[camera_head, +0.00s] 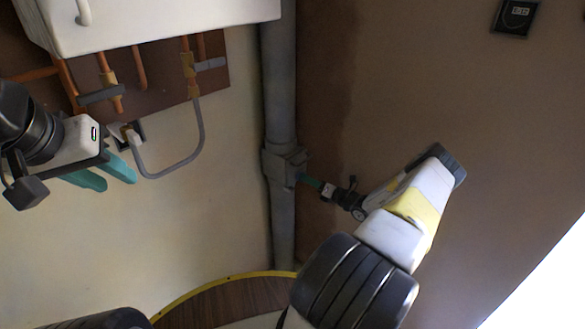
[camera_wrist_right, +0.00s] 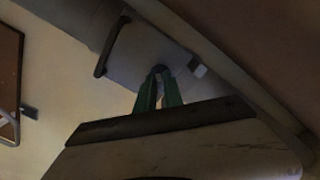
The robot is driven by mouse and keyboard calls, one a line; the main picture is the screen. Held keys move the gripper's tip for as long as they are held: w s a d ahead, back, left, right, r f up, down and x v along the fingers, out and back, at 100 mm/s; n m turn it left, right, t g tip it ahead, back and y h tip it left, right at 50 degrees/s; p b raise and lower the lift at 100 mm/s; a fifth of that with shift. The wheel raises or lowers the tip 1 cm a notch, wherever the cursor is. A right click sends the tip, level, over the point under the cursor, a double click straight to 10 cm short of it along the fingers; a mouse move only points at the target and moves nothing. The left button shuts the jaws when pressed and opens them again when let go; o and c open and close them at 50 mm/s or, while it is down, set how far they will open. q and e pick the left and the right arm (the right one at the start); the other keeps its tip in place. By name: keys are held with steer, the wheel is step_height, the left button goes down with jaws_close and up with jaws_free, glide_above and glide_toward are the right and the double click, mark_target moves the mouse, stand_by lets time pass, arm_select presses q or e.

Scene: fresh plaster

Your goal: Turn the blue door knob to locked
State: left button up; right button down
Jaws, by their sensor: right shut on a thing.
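The blue door knob (camera_wrist_right: 159,69) shows as a small, dark bluish round shape in the right wrist view, on the face of a grey box (camera_wrist_right: 138,60). My right gripper (camera_wrist_right: 160,78) is shut on it, with one green finger on either side. In the head view the right gripper (camera_head: 307,182) reaches the grey box (camera_head: 287,160) on the vertical pipe. The knob is too small and hidden to make out there, and I cannot tell its turn position. My left gripper (camera_head: 110,176) is open and empty at the left, its teal fingers apart.
A grey vertical pipe (camera_head: 279,75) runs down the wall corner. A white cabinet (camera_head: 160,18), copper pipes (camera_head: 139,68) and a grey looped hose (camera_head: 200,140) are at the upper left. A dark wall panel (camera_head: 515,17) is at the upper right. A yellow-edged round wooden surface (camera_head: 225,297) is below.

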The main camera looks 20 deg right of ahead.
steer(key=shift+d+f+m, duration=0.1)
steer(key=shift+f+m, duration=0.05)
steer(key=shift+m, duration=4.45)
steer(key=c, duration=1.5)
jaws_free()
steer(key=shift+o, duration=0.2)
steer(key=v, duration=0.7)
steer(key=shift+s+d, duration=0.2)
steer(key=shift+s, duration=0.1)
